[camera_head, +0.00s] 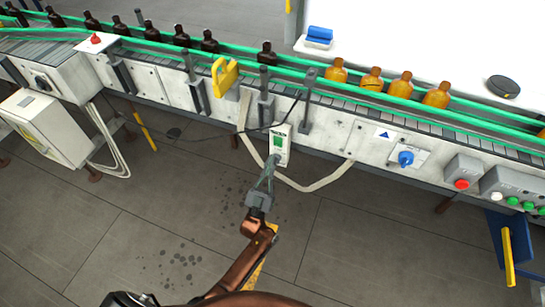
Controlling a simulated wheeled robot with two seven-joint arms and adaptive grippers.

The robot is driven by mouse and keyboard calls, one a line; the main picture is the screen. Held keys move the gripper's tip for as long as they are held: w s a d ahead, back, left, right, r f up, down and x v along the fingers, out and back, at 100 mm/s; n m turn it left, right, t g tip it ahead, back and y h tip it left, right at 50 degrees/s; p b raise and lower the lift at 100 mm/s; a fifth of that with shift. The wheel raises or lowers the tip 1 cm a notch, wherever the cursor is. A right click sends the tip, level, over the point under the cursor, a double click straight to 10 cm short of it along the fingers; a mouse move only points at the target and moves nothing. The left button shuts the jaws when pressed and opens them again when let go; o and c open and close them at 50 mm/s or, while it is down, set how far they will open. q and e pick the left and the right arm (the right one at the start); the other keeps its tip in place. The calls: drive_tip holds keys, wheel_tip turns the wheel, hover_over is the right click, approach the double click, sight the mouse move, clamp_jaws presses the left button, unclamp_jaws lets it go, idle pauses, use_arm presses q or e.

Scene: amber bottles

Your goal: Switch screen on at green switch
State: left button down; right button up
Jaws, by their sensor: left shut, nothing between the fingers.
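A small white switch box (283,135) with a green switch (278,141) on its face is mounted on the front of the conveyor. My left gripper (273,160) is shut and empty, its fingertips at the lower part of this box, just below the green switch. I cannot tell whether the fingertips touch the box. No screen is clearly identifiable in this view. My right gripper does not show.
The conveyor (350,137) carries dark bottles at left and amber bottles (405,84) at right. A blue knob (406,158), a red button (462,183) and green buttons (513,200) lie to the right. A loose hose (310,187) hangs below the box.

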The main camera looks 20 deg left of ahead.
use_arm(q)
drive_tip(key=w+f+v, duration=0.1)
drive_tip(key=v, duration=0.9)
drive_tip(key=shift+b, duration=0.3)
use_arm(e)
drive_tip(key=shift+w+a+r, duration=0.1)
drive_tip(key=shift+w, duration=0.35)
use_arm(q)
drive_tip(key=shift+s+f, duration=0.1)
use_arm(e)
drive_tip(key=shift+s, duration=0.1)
